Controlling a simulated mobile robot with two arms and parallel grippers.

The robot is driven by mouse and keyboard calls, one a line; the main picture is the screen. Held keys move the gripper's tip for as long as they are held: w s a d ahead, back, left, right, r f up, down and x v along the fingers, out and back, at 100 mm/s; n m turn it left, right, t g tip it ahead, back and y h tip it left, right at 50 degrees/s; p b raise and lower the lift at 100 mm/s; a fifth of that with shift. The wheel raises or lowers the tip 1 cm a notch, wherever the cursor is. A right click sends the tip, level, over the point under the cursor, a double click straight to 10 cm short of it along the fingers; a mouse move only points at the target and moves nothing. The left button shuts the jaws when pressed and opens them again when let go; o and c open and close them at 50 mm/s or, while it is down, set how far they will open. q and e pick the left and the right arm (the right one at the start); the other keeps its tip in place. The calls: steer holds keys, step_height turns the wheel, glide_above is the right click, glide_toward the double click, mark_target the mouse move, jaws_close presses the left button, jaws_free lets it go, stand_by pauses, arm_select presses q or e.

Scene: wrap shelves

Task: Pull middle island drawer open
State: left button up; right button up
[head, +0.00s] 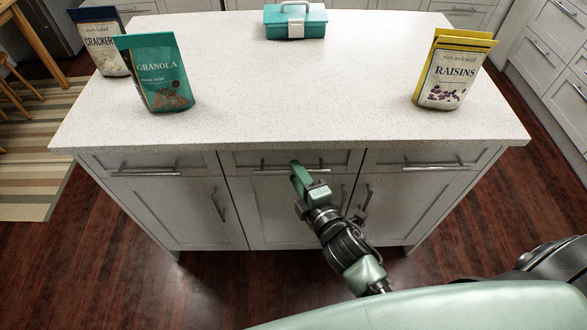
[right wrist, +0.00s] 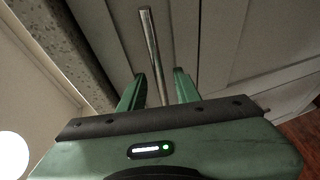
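The middle island drawer (head: 245,157) is a narrow white front under the countertop. It looks shut, flush with the drawers on both sides. Its metal bar handle (head: 265,168) runs across it, partly hidden by my right gripper (head: 297,175). In the right wrist view, the handle (right wrist: 151,45) runs lengthwise between the two green fingers of the right gripper (right wrist: 158,88). The fingers are apart, with a gap on each side of the bar. My left gripper is not in view.
The island countertop (head: 290,100) holds a granola bag (head: 155,75), a crackers bag (head: 98,42), raisins bags (head: 452,72) and a teal case (head: 295,22). Cabinet doors with vertical handles lie below the drawers. Wood floor (head: 215,290) is clear in front.

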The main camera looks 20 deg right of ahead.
steer(key=shift+x, duration=0.9)
jaws_close()
stand_by(0.8)
